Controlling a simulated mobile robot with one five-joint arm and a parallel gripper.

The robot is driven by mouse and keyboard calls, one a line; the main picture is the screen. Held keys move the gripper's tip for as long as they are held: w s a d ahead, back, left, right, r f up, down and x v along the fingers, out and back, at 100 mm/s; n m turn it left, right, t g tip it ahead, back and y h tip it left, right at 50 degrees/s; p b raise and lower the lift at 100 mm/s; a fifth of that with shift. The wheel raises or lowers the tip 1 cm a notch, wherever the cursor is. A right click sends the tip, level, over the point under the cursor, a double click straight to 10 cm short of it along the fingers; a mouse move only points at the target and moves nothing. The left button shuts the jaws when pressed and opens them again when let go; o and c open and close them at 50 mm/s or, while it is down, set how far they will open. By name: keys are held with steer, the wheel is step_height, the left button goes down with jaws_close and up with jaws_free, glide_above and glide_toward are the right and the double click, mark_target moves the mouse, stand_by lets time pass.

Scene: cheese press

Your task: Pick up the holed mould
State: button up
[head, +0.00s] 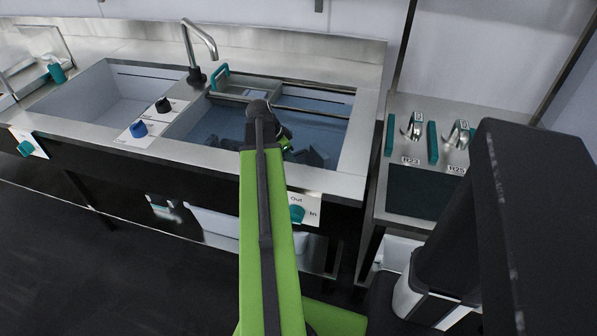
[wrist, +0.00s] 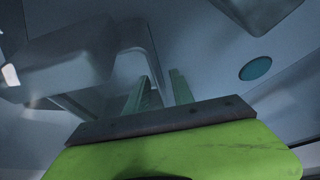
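My gripper (wrist: 162,82) shows in the wrist view with its two pale green fingers apart and nothing visible between them. In the head view my green arm reaches over the right basin (head: 362,135) and hides most of its own end. Dark angular shapes show down in that basin beside the arm end; I cannot tell whether they are my gripper or something else. A pale grey angular body (wrist: 75,65) lies left of and beyond the fingers in the wrist view. I cannot tell whether it is the holed mould, and no holes are clear.
A teal disc (wrist: 255,68) lies right of the fingers. A tap (head: 200,45), a rail with a teal handle (head: 219,77) and a blue knob (head: 138,129) edge the basin. The left basin (head: 95,93) looks empty. Moulds or handles marked R23 and R25 stand on the right counter (head: 400,104).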

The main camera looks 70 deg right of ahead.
jaws_close()
stand_by(1.5)
